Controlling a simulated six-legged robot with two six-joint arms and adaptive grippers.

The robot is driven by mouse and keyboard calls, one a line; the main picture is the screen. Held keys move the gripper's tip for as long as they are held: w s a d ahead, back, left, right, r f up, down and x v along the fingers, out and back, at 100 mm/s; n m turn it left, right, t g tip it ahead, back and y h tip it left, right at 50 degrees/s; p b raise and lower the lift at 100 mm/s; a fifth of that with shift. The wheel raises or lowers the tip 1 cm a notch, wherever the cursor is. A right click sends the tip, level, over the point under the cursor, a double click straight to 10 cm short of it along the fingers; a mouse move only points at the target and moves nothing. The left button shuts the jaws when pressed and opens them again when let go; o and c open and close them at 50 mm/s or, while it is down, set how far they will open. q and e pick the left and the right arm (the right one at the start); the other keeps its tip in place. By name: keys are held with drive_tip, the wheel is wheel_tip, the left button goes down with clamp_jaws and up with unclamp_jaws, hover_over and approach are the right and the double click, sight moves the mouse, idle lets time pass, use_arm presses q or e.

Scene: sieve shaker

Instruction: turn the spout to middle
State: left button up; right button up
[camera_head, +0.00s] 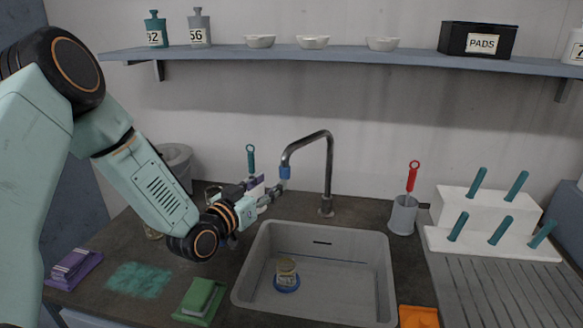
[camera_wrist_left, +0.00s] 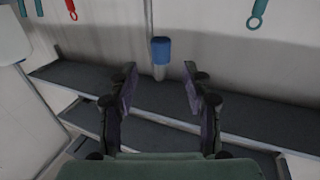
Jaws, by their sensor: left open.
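The metal spout (camera_head: 330,160) rises from behind the sink (camera_head: 388,262) and arches over to the left. Its blue tip (camera_head: 286,172) points down near the sink's back left corner. My left gripper (camera_head: 277,189) is close to the tip, just below and left of it in the head view. In the left wrist view my left gripper (camera_wrist_left: 160,72) is open and empty, with its fingers apart. The blue tip (camera_wrist_left: 161,50) shows straight ahead, centred on the gap and apparently beyond the fingertips. Whether anything touches is unclear. My right gripper is out of view.
A jar on a blue base (camera_head: 287,275) is in the sink. A grey cup with a red-handled tool (camera_head: 403,214) stands right of the spout. Green pads (camera_head: 200,298) lie left of the sink. A shelf (camera_head: 350,60) runs above.

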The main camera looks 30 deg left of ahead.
sight(281, 173)
use_arm(q)
drive_tip(key=shift+w+d+f, duration=0.1)
drive_tip(key=shift+w, duration=1.4)
drive_tip(key=w, duration=0.5)
drive_tip(key=shift+d+b, duration=0.35)
drive_tip(key=shift+b, duration=0.05)
drive_tip(key=shift+s+a, duration=0.15)
drive_tip(key=shift+s, duration=0.05)
drive_tip(key=shift+w+d, duration=0.2)
drive_tip(key=shift+w, duration=0.05)
drive_tip(key=c, duration=0.4)
drive_tip(key=shift+a, duration=0.15)
drive_tip(key=shift+c, duration=1.3)
clamp_jaws()
